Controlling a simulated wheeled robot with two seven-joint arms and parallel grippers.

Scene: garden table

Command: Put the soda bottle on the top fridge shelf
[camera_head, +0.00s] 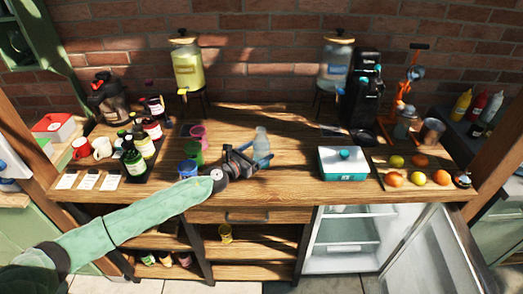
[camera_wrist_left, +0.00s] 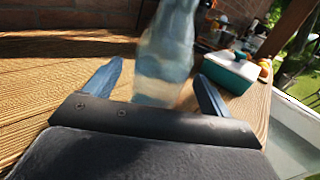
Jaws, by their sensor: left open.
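The soda bottle (camera_head: 262,143) is clear and pale, and stands upright on the wooden table (camera_head: 300,190) near its middle. My left gripper (camera_head: 256,160) is open at the bottle. In the left wrist view the bottle (camera_wrist_left: 167,55) stands between the two blue fingers of the gripper (camera_wrist_left: 158,85), with gaps visible on both sides. The fridge (camera_head: 345,240) is under the table at the right. Its door (camera_head: 435,255) is open, and a shelf (camera_head: 350,225) shows inside. My right gripper is not in view.
Coloured cups (camera_head: 197,133) stand left of the gripper. A teal and white box (camera_head: 342,163) is to the right, above the fridge. Fruit (camera_head: 418,160) lies on a board further right. Dark bottles (camera_head: 135,155) crowd the left side.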

